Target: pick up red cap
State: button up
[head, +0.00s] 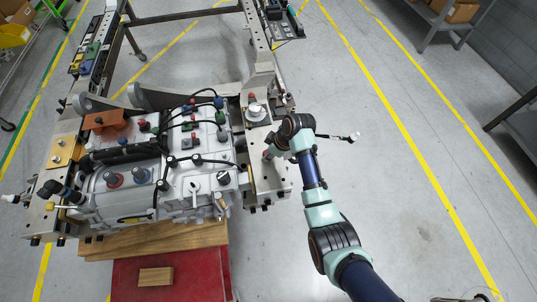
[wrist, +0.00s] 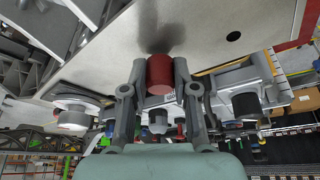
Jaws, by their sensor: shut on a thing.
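The red cap (wrist: 160,76) is a short red cylinder in the middle of the wrist view, between the two grey fingers of my gripper (wrist: 157,92). My gripper is shut on it. Just beyond the cap is a pale flat plate (wrist: 95,68) with a dark shadow on it; I cannot tell whether the cap touches the plate. In the head view my gripper (head: 268,154) is at the right side of the chassis fixture, low beside its metal plate. The cap is too small to make out clearly there.
A large grey machine housing (head: 195,170) with black hoses and coloured caps stands left of my gripper. A wooden board (head: 165,240) and red block (head: 190,278) are in front of it. The floor on the right (head: 430,130) is mostly clear.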

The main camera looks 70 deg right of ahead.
notch_tip(320, 180, up, 19)
jog(key=p, duration=0.2)
jog(key=shift+p, duration=0.35)
